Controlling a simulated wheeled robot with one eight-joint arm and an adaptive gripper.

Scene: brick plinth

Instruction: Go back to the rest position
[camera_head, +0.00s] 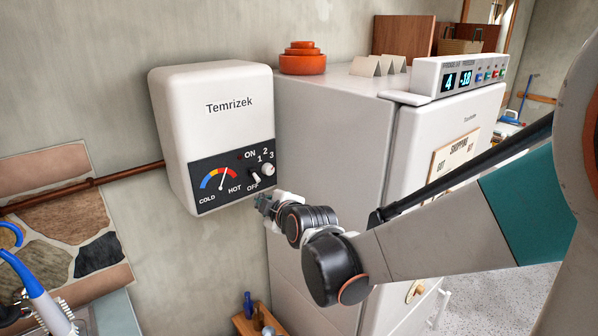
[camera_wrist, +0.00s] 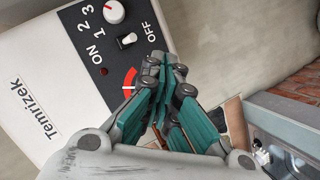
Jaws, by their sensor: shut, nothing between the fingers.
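My gripper (camera_head: 266,202) is shut and empty, just below the lower right of the white Temrizek heater (camera_head: 180,125) in the head view. In the wrist view its closed teal fingers (camera_wrist: 163,68) overlap the edge of the heater's panel and part of the red gauge. I cannot tell whether they touch the heater. The small white switch (camera_wrist: 127,41) and the round knob (camera_wrist: 114,12) show clear of the fingers. My arm reaches in from the right of the head view and is extended forward.
A white fridge (camera_head: 330,130) stands right behind my arm, with orange dishes (camera_head: 303,60) and a display unit (camera_head: 460,77) on top. A copper pipe (camera_head: 90,185) runs left of the heater. A wooden box (camera_head: 262,318) and a blue tap (camera_head: 35,290) are below.

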